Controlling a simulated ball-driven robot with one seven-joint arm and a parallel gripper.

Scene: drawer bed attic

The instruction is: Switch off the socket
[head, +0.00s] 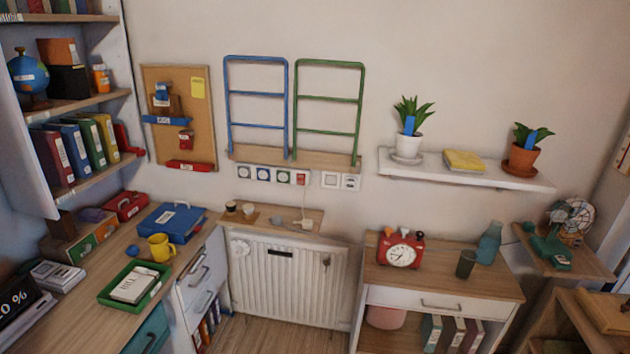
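A row of wall sockets (264,174) is on the wall above the radiator, under the coloured racks. It has white frames with dark, blue and green round inserts. At its right end is a small red-and-white unit (301,178), too small to read. A separate white double plate (340,181) sits to the right; its left half looks like a flat switch and its right half like a socket. I cannot tell the on or off state of any of them. My gripper is not in view.
Below the sockets, a narrow wooden shelf (266,215) with cups sits over a white radiator (290,285). A desk with a yellow mug (161,247) and green tray (135,285) is at left. A cabinet with a red clock (401,250) is at right. Some floor shows below the radiator.

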